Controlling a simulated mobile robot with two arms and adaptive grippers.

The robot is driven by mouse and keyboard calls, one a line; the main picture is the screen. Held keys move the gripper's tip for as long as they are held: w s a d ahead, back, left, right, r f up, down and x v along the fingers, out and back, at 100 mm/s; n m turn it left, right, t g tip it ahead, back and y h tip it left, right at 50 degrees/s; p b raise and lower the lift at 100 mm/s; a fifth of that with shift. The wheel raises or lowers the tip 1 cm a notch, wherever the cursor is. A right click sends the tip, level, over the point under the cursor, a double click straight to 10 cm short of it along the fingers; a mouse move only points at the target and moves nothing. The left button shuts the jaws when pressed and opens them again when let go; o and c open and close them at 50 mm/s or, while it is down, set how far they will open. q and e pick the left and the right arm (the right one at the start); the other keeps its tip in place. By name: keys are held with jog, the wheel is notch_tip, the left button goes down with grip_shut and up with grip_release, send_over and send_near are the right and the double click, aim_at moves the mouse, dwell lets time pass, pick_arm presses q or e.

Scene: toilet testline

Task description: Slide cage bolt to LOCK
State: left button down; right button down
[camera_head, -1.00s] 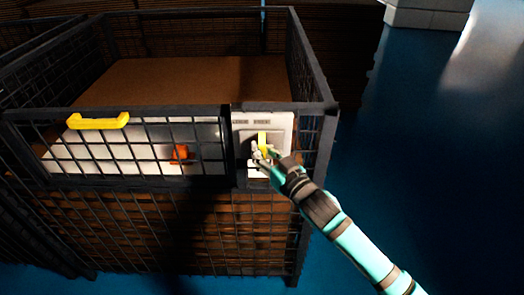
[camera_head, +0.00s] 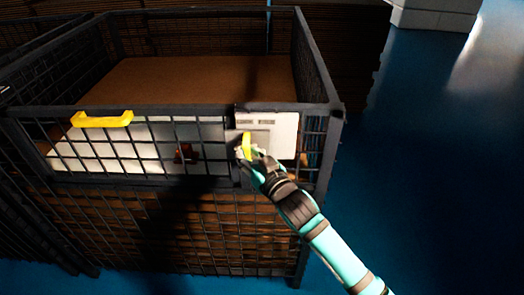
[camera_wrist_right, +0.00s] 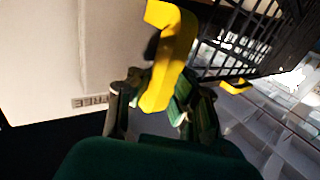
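The cage bolt's yellow handle (camera_head: 246,147) sits at the left edge of a pale plate (camera_head: 278,126) on the cage's front top corner. My right gripper (camera_head: 247,156) is at the handle. In the right wrist view, its fingers (camera_wrist_right: 158,105) are on both sides of the yellow handle (camera_wrist_right: 172,50) and appear closed around it. Lettering that looks like FREE shows on the plate (camera_wrist_right: 60,50) there. The gripper hides the lower part of the plate in the head view. My left gripper is in neither view.
The black mesh cage (camera_head: 200,230) holds a brown board (camera_head: 190,80). A yellow handle (camera_head: 102,119) is on the front panel at left. Blue floor (camera_head: 430,170) is open to the right, with a white block (camera_head: 435,12) at the back.

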jog(key=shift+s+a+f, duration=0.2)
jog(key=shift+a+f, duration=0.1)
jog(key=shift+a, duration=0.2)
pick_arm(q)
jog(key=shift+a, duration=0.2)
pick_arm(e)
jog(key=c, duration=1.8)
grip_release()
jog(key=shift+o, duration=1.2)
jog(key=shift+s+r, duration=0.1)
jog(key=shift+s, duration=0.05)
jog(key=shift+o, duration=0.2)
jog(key=shift+s+r, duration=0.1)
jog(key=shift+r, duration=0.05)
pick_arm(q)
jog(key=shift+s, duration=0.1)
pick_arm(e)
jog(key=shift+d, duration=0.1)
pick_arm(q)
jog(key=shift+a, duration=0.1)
pick_arm(e)
jog(key=shift+d, duration=0.1)
jog(key=v, duration=1.1)
jog(key=shift+s+d, duration=0.2)
jog(key=shift+s, duration=0.05)
